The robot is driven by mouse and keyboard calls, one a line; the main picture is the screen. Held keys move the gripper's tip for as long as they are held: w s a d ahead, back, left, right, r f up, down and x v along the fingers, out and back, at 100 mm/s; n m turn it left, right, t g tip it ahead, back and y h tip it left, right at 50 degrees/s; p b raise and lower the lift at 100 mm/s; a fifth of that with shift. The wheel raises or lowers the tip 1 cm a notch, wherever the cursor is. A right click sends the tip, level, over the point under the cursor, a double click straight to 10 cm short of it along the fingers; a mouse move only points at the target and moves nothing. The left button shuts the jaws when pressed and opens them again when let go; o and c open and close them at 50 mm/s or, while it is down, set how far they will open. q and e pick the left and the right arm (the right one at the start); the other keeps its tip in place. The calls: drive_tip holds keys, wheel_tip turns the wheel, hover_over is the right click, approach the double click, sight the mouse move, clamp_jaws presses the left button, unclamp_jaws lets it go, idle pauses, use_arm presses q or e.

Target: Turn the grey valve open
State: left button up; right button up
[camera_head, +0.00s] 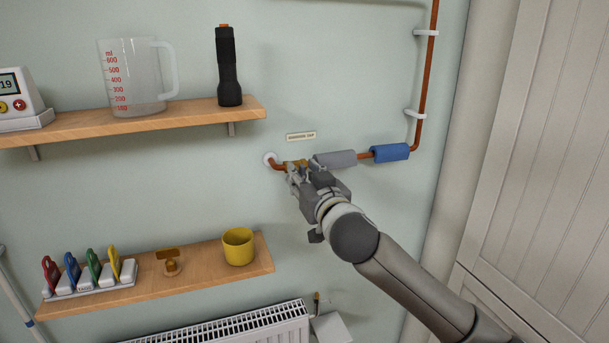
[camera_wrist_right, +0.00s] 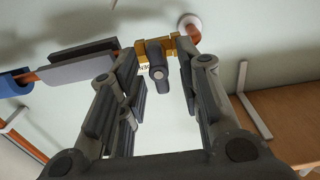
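The valve is a brass body (camera_head: 297,163) on the copper pipe, mostly hidden behind my right gripper in the head view. In the right wrist view its brass body (camera_wrist_right: 171,46) carries a short dark grey handle (camera_wrist_right: 156,68) that points toward the gripper. My right gripper (camera_head: 303,172) is at the valve, and it also shows in the right wrist view (camera_wrist_right: 157,88). Its fingers are spread, one on each side of the handle, with visible gaps. It holds nothing. My left gripper is not in view.
A grey sleeve (camera_head: 335,159) and a blue sleeve (camera_head: 390,152) cover the pipe right of the valve. A shelf (camera_head: 180,118) holds a jug (camera_head: 135,78) and a flashlight (camera_head: 229,65). A lower shelf (camera_head: 200,274) holds a yellow mug (camera_head: 238,246). A radiator (camera_head: 230,328) is below.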

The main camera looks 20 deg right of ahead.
clamp_jaws()
